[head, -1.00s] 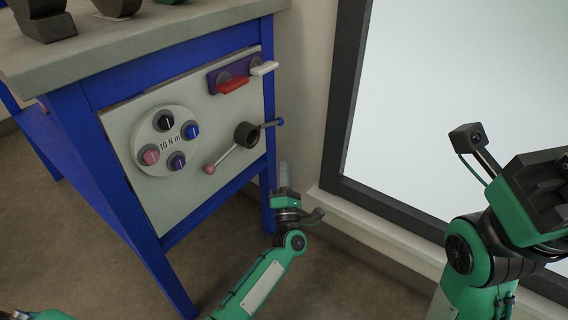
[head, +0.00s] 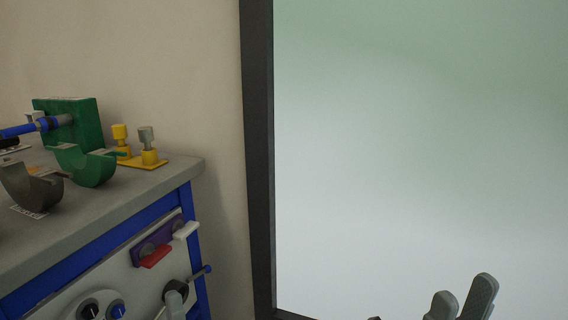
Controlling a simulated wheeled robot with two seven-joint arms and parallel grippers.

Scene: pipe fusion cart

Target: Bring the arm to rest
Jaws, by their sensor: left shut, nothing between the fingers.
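Grey finger parts of my right gripper (head: 462,302) rise from the bottom edge at the lower right, in front of the large pale pane. The rest of that gripper is cut off, so I cannot tell its opening. Both arms are otherwise out of the picture.
The blue cart (head: 195,255) with its grey top (head: 120,195) stands at the left. On it are a green block (head: 85,118), a green half-round cradle (head: 88,170), a dark cradle (head: 32,190) and a yellow fixture (head: 148,160). A dark-framed pane (head: 420,150) fills the right.

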